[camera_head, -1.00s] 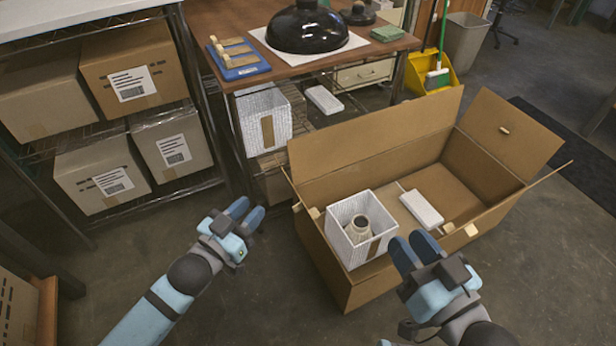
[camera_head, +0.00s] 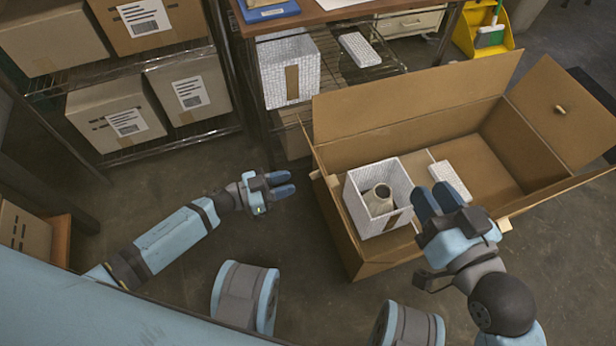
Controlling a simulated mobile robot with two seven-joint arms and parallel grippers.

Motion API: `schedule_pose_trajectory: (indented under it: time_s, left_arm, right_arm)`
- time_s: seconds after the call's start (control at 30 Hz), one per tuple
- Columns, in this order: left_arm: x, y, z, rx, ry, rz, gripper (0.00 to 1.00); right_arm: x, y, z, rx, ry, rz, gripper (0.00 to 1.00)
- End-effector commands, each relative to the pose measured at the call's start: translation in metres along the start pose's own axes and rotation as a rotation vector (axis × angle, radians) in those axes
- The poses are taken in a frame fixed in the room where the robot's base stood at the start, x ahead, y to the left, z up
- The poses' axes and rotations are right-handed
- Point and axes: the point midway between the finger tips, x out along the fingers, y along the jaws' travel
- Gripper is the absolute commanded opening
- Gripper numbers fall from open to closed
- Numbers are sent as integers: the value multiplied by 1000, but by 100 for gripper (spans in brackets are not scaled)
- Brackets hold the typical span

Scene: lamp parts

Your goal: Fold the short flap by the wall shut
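A large open cardboard box (camera_head: 345,240) stands on the floor right of centre. Its far long flap (camera_head: 415,105) stands up. The short flap at the right end (camera_head: 560,112) stands up and leans outward, with a small tan tab on it. The short flap at the left end (camera_head: 308,150) shows nearly edge-on, upright. I cannot tell which short flap is nearer a wall. My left gripper (camera_head: 284,184) is open and empty over the floor, left of the box. My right gripper (camera_head: 436,200) is open and empty above the box's near side, apart from both short flaps.
Inside the box are a white patterned carton (camera_head: 366,219) holding a beige cylindrical part (camera_head: 379,197), and a white slab (camera_head: 450,181). A table with a lower shelf (camera_head: 345,70) stands behind the box. A shelf with cartons (camera_head: 190,88) is at left. Floor between is clear.

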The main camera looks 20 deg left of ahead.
Motion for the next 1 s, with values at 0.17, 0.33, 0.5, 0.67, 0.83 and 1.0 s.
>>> schedule_pose_trajectory:
  time_s: [0.17,0.33,0.5,0.67,0.83,1.0]
  left_arm:
    - [36,0,2,1,3,1,31]
    - [56,0,1,1,1,0,31]
    - [63,0,0,1,0,0,31]
    - [63,0,-1,0,0,-1,31]
    - [63,0,0,0,0,-1,10]
    - [63,0,0,0,0,-1,0]
  right_arm:
    - [3,6,3,-56,23,0,32]
    - [5,10,0,-100,47,2,32]
    - [6,11,-2,-116,57,3,32]
    - [6,10,-3,-117,59,3,32]
    - [6,10,-3,-116,59,2,32]
    - [6,10,-3,-116,58,2,32]
